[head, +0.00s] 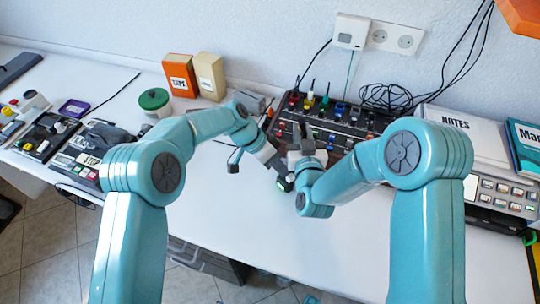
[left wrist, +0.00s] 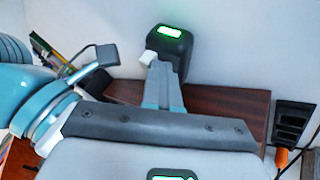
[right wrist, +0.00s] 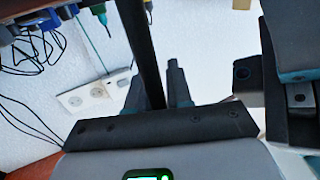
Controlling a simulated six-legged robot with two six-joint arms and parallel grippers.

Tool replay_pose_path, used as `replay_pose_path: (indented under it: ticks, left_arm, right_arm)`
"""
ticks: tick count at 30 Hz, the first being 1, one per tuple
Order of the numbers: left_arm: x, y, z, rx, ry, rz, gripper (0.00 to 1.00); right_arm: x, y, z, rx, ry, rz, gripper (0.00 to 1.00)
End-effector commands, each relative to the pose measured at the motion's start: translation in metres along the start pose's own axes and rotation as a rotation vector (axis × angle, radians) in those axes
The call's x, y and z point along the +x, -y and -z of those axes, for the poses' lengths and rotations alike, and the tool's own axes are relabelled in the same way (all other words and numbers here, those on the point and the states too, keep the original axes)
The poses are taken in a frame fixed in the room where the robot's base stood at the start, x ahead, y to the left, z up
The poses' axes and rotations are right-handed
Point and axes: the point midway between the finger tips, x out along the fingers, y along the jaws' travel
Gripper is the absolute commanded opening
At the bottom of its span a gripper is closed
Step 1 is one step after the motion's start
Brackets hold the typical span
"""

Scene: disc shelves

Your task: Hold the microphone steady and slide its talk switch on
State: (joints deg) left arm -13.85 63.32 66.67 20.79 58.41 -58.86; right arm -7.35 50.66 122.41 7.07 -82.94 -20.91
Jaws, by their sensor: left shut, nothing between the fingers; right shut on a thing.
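My left gripper (head: 281,174) is low over the table's middle. In the left wrist view its fingers (left wrist: 163,92) are together and empty, just below a black body with a lit green patch (left wrist: 170,43) and a small white part at its left. In the right wrist view my right gripper (right wrist: 160,88) is shut on a slim black shaft (right wrist: 138,40), probably the microphone's handle. The talk switch is not clear. In the head view the arms largely hide the microphone.
A mixer panel with coloured knobs (head: 328,122) stands behind the grippers. Orange (head: 180,76) and cream (head: 210,76) boxes and a green-lidded jar (head: 154,99) stand back left. Equipment lies at far left. The front table is clear.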

Motion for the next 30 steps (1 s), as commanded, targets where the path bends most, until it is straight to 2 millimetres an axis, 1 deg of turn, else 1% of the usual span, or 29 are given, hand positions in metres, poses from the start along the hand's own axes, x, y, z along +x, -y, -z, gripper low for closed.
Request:
replay_pose_path:
  ticks: [4,8,9,12,15,18,21,24,30]
  left_arm:
    - [-0.006,0.014,0.0,-0.001,-0.001,0.002,0.0]
    - [-0.017,0.035,0.0,-0.002,-0.004,0.003,0.0]
    - [-0.026,0.038,0.001,-0.001,-0.005,0.005,0.0]
    - [-0.056,0.036,0.001,0.0,-0.005,0.007,0.0]
    - [-0.079,0.036,0.001,-0.001,-0.004,0.005,0.0]
    - [-0.097,0.036,0.0,-0.001,-0.004,0.004,0.0]
    - [-0.11,0.036,0.0,-0.001,-0.003,0.003,0.0]
    - [-0.117,0.035,0.0,-0.001,-0.002,0.002,0.0]
    - [-0.119,0.035,0.0,-0.001,-0.001,0.002,0.0]
  right_arm:
    - [0.0,0.0,0.001,0.001,-0.004,0.0,0.0]
    - [0.0,0.0,0.001,0.001,-0.003,0.0,0.0]
    - [0.0,0.0,0.002,0.001,-0.003,0.0,0.0]
    - [0.0,0.0,0.001,0.0,-0.003,0.0,0.0]
    - [0.0,0.0,0.001,0.0,-0.003,0.0,0.0]
    - [0.0,0.0,0.001,0.0,-0.003,0.0,0.0]
    - [0.0,0.0,0.001,0.0,-0.003,0.0,0.0]
    - [0.0,0.0,0.001,0.0,-0.003,0.0,0.0]
    - [0.0,0.0,0.001,0.0,-0.002,0.0,0.0]
